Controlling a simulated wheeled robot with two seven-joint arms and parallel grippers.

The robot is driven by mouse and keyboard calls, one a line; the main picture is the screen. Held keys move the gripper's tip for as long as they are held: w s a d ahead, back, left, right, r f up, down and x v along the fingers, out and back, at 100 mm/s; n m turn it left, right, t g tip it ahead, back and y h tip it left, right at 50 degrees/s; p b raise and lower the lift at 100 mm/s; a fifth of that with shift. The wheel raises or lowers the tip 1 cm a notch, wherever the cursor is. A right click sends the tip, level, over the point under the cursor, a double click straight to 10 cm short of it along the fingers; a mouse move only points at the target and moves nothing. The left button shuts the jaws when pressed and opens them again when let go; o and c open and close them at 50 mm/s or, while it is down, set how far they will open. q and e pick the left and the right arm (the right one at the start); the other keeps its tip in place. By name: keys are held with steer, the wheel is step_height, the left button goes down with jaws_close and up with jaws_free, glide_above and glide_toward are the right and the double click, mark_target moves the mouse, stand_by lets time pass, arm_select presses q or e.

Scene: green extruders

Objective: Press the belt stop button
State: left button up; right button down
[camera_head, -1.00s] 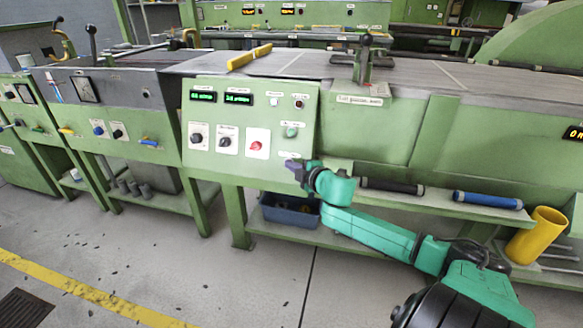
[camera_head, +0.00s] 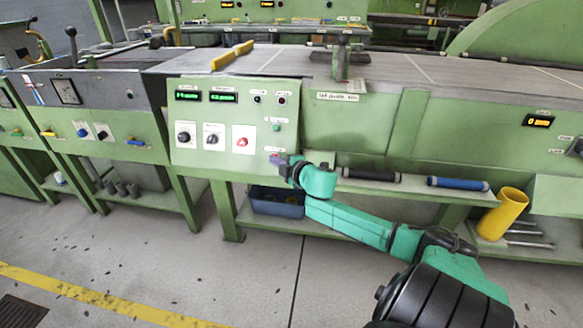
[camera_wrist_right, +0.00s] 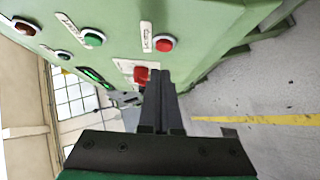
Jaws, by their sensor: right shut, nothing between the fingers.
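On the green control panel (camera_head: 215,165), a green button (camera_head: 276,127) sits at the right, and it also shows in the right wrist view (camera_wrist_right: 94,38). The label is too small to read. My right gripper (camera_head: 276,158) is shut and empty in front of the panel's lower right. In the right wrist view its dark fingers (camera_wrist_right: 158,75) end beside the red button, apart from it in the picture. My left gripper is not in view.
A red knob (camera_head: 241,142) on a white plate and two black knobs (camera_head: 184,137) sit left of my gripper. A shelf with black and blue rollers (camera_head: 458,184) runs to the right.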

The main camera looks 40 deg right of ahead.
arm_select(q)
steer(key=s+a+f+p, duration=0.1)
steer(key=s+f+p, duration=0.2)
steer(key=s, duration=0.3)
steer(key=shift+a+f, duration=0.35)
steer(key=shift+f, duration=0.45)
arm_select(e)
steer(key=v, duration=1)
steer(key=shift+a, duration=0.15)
